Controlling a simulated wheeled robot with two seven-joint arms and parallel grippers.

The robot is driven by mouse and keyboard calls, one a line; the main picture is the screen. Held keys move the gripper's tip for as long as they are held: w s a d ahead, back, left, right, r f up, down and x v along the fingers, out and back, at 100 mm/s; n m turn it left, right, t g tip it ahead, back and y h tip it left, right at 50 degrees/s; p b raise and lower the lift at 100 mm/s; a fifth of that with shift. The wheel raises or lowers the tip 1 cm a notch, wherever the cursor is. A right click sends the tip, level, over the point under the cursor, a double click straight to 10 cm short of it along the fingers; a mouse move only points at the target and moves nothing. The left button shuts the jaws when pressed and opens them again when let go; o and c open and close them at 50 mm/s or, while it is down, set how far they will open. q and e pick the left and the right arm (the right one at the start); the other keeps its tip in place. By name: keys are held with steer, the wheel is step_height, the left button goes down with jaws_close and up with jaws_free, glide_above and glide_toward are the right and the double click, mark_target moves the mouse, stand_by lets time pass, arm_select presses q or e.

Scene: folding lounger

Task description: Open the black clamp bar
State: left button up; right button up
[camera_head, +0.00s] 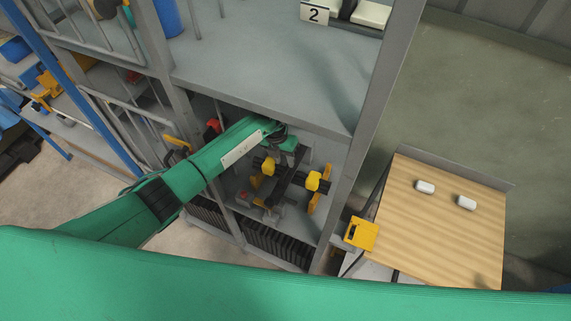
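My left arm reaches in from the left to a fixture inside the lower bay of a grey frame. My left gripper (297,158) is at the upper end of a dark bar (282,188), which looks like the black clamp bar. The bar runs between two yellow knobs (268,166) (313,180). The wrist hides part of the fixture and the fingers are too small and dark to read, so I cannot tell whether they touch the bar. My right gripper is not in view.
A grey post (355,165) borders the bay on the right. A grey shelf (265,80) lies above it. A wooden board (445,225) with two white pieces (425,187) (466,203) and a yellow block (361,233) stand right of the post. A green part of mine crosses the bottom.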

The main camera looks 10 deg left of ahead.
mark_target(287, 168)
arm_select(q)
steer(key=shift+s+d+f+b, duration=0.15)
steer(key=shift+f+b, duration=0.15)
steer(key=shift+f, duration=0.55)
steer(key=shift+w+d+f+b, duration=0.15)
steer(key=shift+f+b, duration=0.15)
steer(key=shift+f, duration=0.5)
steer(key=shift+s, duration=0.1)
jaws_close()
